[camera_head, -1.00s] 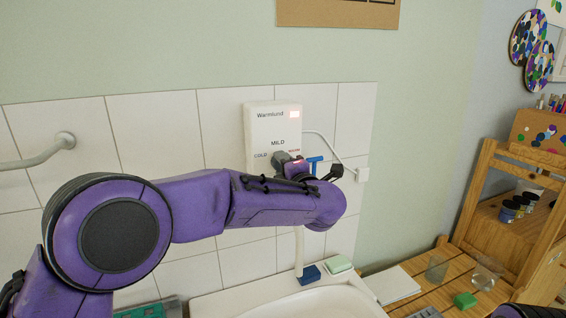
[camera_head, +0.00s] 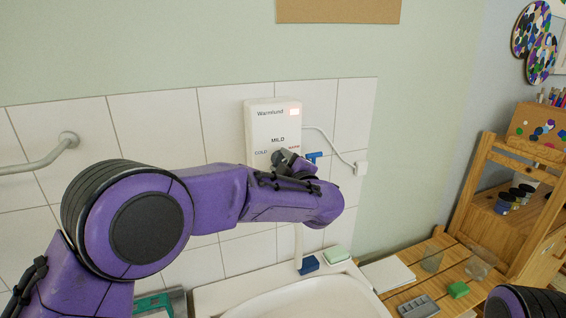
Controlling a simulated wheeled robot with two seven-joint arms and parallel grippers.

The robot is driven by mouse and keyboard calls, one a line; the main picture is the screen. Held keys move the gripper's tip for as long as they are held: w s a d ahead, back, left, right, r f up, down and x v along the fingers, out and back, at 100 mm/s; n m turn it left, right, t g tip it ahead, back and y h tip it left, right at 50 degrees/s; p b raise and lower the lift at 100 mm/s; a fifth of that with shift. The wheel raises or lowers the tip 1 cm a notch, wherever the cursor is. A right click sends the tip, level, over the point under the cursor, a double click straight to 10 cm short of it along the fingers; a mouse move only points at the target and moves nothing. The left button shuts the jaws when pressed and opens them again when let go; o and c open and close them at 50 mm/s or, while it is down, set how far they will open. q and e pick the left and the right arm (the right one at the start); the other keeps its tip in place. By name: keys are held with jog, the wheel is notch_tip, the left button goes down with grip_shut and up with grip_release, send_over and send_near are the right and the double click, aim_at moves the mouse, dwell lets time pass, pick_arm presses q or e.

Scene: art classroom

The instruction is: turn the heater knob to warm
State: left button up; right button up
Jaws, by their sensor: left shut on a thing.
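The white water heater (camera_head: 272,122) hangs on the tiled wall. Its front reads "Warmlund", with "MILD" in the middle, "COLD" on the left and a red label on the right. A small light patch shows at its upper right. My left gripper (camera_head: 287,160) is at the lower front of the heater, shut on the knob, which is mostly hidden by the gripper and my purple left arm. The knob's exact pointing cannot be seen. My right gripper is not in view; only a bit of my right arm shows at the bottom right.
A white sink (camera_head: 318,300) stands below the heater, with a blue block (camera_head: 309,264) and a green-and-white sponge (camera_head: 337,255) on its rim. A pipe (camera_head: 45,158) sticks out at left.

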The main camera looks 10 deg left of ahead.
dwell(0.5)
pick_arm(q)
jog(key=o, duration=1.1)
jog(key=shift+c, duration=0.2)
jog(key=b+v, duration=0.5)
jog(key=v, duration=0.5)
jog(key=shift+s+d, duration=0.2)
jog(key=shift+d, duration=0.05)
